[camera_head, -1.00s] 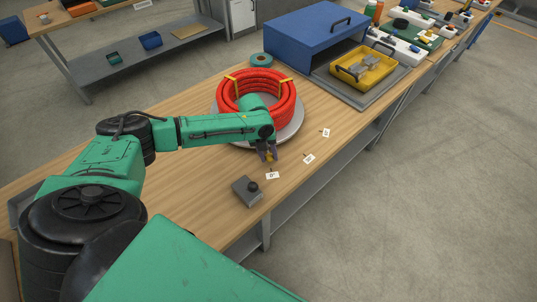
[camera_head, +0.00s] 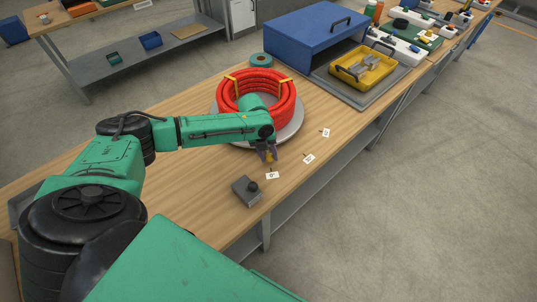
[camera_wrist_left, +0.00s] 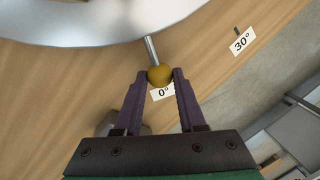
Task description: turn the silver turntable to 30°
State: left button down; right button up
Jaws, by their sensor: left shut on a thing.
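The silver turntable (camera_head: 294,133) lies on the wooden bench and carries a coil of red corrugated conduit (camera_head: 287,105) with yellow ties. It also shows in the left wrist view (camera_wrist_left: 90,22). A thin rod (camera_wrist_left: 151,50) leaves its rim and ends in a brass-coloured ball knob (camera_wrist_left: 160,75). My left gripper (camera_head: 267,157) is shut on the knob, with one finger on each side in the left wrist view (camera_wrist_left: 160,80). The knob stands at the 0° label (camera_wrist_left: 163,92). The 30° label (camera_wrist_left: 242,42) is to its right, apart from it. My right gripper is not in view.
A grey box with a black button (camera_head: 247,190) stands near the bench's front edge. A teal tape roll (camera_head: 261,60) sits behind the coil. A blue cabinet (camera_head: 305,35) and a yellow tray (camera_head: 345,75) stand at the back right.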

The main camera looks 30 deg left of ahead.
pick_arm(q)
jog(key=shift+w, duration=0.15)
jog(key=shift+w+d+n, duration=0.4)
jog(key=shift+w+d, duration=0.1)
jog(key=w+d+n+b, duration=0.1)
jog(key=w, duration=0.1)
jog(key=w+d+n+b, duration=0.1)
jog(key=w+d, duration=0.1)
jog(key=w+d+n+b, duration=0.1)
jog(key=w, duration=0.1)
jog(key=shift+d+t+y, duration=0.3)
jog(key=shift+t, duration=0.1)
jog(key=shift+w+d+n+b, duration=0.3)
jog(key=shift+w+n+b, duration=0.25)
jog(key=shift+w, duration=0.2)
jog(key=shift+w+d+n+b, duration=0.3)
jog(key=shift+w+n+b, duration=0.15)
jog(key=shift+w+b, duration=0.25)
jog(key=shift+w+r, duration=0.1)
jog(key=c, duration=0.5)
grip_release()
jog(key=s+r, duration=0.1)
jog(key=r, duration=0.3)
jog(key=a+r+b, duration=0.1)
jog(key=r, duration=0.4)
jog(key=s+r, duration=0.1)
jog(key=r, duration=0.4)
jog(key=shift+s+a+r, duration=0.1)
jog(key=shift+s+a, duration=0.15)
jog(key=shift+s, duration=0.05)
